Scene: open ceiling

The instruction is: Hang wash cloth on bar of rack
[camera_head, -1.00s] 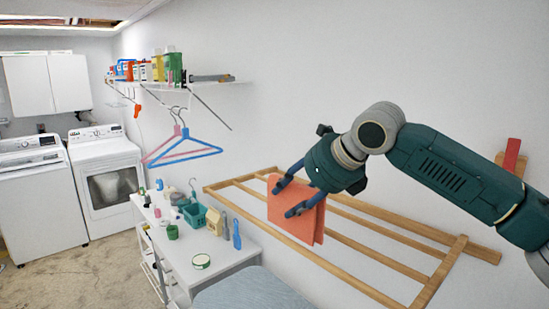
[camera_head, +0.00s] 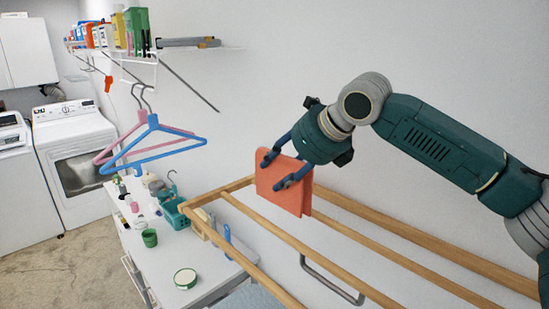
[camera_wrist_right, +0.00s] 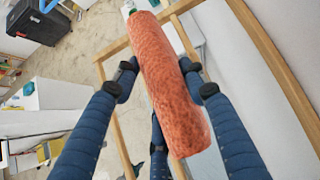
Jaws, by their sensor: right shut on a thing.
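The orange-red wash cloth (camera_head: 284,187) is folded and held by my right gripper (camera_head: 275,170). The wooden rack (camera_head: 330,240) has several long bars and stands against the wall. In the head view the cloth overlaps the far end of the rack. Whether it touches a bar cannot be told. The rack's bars also show behind the cloth in the wrist view (camera_wrist_right: 270,60). My left gripper is not in view.
A white table (camera_head: 205,265) with a teal basket (camera_head: 172,212) and small items stands left of the rack. Blue and pink hangers (camera_head: 155,145) hang below a loaded wall shelf (camera_head: 225,47). A washer and dryer (camera_head: 75,150) stand at far left.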

